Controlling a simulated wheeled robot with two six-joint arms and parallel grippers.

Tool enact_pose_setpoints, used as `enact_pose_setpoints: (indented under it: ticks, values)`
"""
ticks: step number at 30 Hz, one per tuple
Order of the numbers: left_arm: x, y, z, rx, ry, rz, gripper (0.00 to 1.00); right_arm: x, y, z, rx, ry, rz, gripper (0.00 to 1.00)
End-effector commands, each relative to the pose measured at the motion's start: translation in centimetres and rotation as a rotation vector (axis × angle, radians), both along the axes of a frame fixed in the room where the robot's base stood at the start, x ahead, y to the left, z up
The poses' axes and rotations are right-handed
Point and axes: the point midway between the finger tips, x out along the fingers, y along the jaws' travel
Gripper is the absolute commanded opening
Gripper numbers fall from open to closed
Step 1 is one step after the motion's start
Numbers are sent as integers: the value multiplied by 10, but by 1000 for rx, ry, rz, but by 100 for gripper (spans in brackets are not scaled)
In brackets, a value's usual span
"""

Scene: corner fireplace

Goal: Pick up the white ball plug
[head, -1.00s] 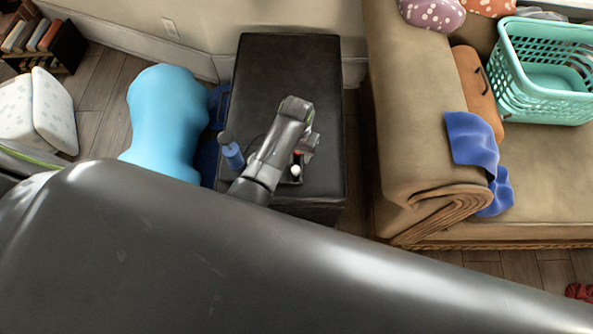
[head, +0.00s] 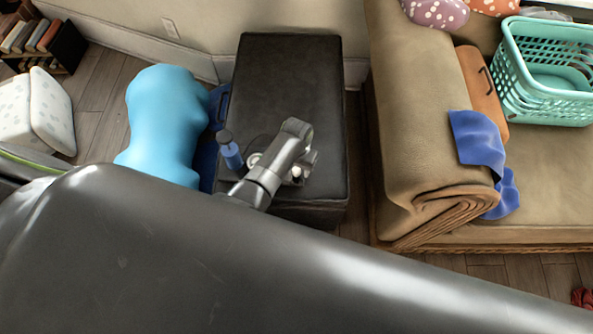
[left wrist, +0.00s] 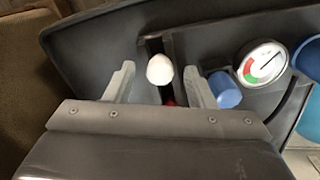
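The white ball plug (left wrist: 160,70) shows in the left wrist view as a small white rounded knob over a dark slot in the dark surface. My left gripper (left wrist: 160,80) is open, with one pale finger on each side of the plug and visible gaps between them. Whether the fingertips are down at the plug's height I cannot tell. In the head view my left gripper (head: 302,164) is over the near part of the black ottoman (head: 290,75), and its wrist mostly hides the plug. My right gripper is not in view.
A round gauge (left wrist: 262,62) and a blue-capped item (left wrist: 225,90) are close to the right finger. A blue bottle (head: 230,153) stands at the ottoman's left edge. A sofa (head: 415,120) is to the right. The ottoman's far part is clear.

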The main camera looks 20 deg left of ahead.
Motion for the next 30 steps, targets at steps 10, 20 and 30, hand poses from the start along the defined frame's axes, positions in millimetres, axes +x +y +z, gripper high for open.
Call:
enact_pose_setpoints:
  ticks: [10, 20, 30]
  values:
    - [0, 0, 0, 0, 0, 0, 5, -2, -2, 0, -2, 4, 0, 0]
    - [0, 0, 10, 0, -1, 0, 5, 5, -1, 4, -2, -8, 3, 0]
    - [1, 0, 72, 0, -3, 0, 5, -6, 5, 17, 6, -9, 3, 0]
